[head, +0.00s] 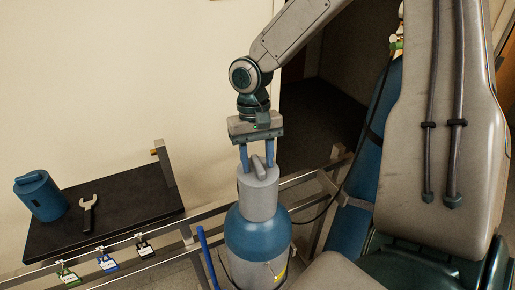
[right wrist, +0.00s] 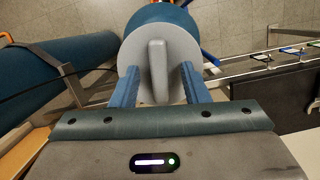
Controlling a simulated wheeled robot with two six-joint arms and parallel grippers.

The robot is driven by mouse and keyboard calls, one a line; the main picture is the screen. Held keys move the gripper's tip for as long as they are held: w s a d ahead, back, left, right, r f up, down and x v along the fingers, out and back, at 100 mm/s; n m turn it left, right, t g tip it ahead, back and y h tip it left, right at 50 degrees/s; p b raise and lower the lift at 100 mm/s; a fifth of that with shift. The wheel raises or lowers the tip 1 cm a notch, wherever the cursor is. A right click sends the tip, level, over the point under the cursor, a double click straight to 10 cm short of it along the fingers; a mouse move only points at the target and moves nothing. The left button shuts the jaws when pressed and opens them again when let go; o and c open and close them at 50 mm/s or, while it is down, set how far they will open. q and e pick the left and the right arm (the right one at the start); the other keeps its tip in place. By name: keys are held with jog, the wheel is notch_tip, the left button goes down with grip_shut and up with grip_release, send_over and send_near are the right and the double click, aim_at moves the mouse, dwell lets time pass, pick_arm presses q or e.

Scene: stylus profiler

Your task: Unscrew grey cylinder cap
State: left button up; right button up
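The grey cylinder cap (head: 258,196) sits upright on top of a blue gas cylinder (head: 257,235), with a raised grey bar across its top. My right gripper (head: 257,166) points straight down over the cap, its two blue fingers spread apart with the bar between them. In the right wrist view the cap (right wrist: 180,60) fills the space ahead of the gripper (right wrist: 158,82), and the bar stands between the fingers with a gap on each side. The fingertips are close to the cap's top; whether they touch it I cannot tell. My left gripper is not in view.
A dark shelf (head: 125,210) at the left holds a blue capped container (head: 40,196) and a wrench (head: 89,213). A metal rail with several hanging tags runs in front of the shelf and behind the cylinder. Another blue cylinder (head: 376,150) leans at the right.

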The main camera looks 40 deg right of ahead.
jog(key=shift+c, duration=0.3)
